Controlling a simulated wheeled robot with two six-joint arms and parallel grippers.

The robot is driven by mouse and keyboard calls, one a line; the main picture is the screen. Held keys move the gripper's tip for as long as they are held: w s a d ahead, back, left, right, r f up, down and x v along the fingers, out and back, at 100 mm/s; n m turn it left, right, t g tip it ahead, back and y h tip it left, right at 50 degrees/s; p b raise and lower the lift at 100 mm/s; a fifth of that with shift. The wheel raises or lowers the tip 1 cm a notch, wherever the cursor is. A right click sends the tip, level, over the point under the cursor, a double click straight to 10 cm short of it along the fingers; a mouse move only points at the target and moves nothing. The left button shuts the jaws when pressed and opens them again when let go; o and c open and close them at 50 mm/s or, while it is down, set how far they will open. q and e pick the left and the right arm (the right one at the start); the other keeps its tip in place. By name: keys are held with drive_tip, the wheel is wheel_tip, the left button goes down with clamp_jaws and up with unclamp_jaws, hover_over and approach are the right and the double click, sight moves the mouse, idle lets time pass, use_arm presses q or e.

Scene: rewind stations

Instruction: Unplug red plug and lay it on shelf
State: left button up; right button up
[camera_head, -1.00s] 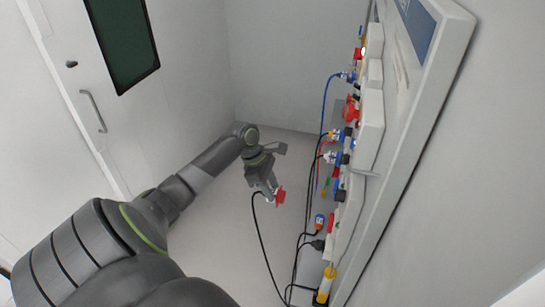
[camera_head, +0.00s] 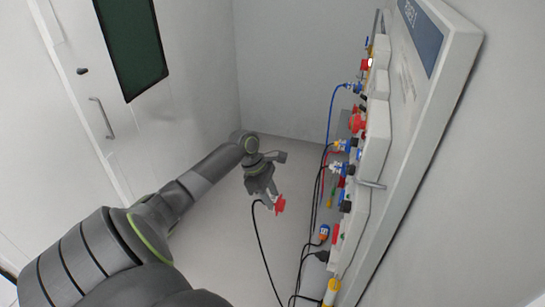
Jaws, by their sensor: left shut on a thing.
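The red plug (camera_head: 280,204) is held at the tip of my left gripper (camera_head: 271,194), which is shut on it. A black cable (camera_head: 261,243) hangs from the plug, runs down and curves toward the foot of the wall panel. The plug is out in open air, clearly apart from the panel (camera_head: 371,160) on the right. The plug's far side is partly hidden by the fingers. My right gripper is not in view. I cannot make out a clear shelf surface.
The panel carries several sockets, including a red one (camera_head: 357,120), with blue, black and red cables hanging from them. A yellow connector (camera_head: 331,291) is at its lower end. A grey door with a handle (camera_head: 101,117) stands at left. The floor between is clear.

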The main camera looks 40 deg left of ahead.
use_arm(q)
drive_tip(key=shift+s+a, duration=0.4)
drive_tip(key=shift+a, duration=0.4)
drive_tip(key=shift+s+a, duration=0.4)
drive_tip(key=shift+a, duration=0.4)
drive_tip(key=shift+s+a, duration=0.4)
drive_tip(key=shift+a, duration=0.4)
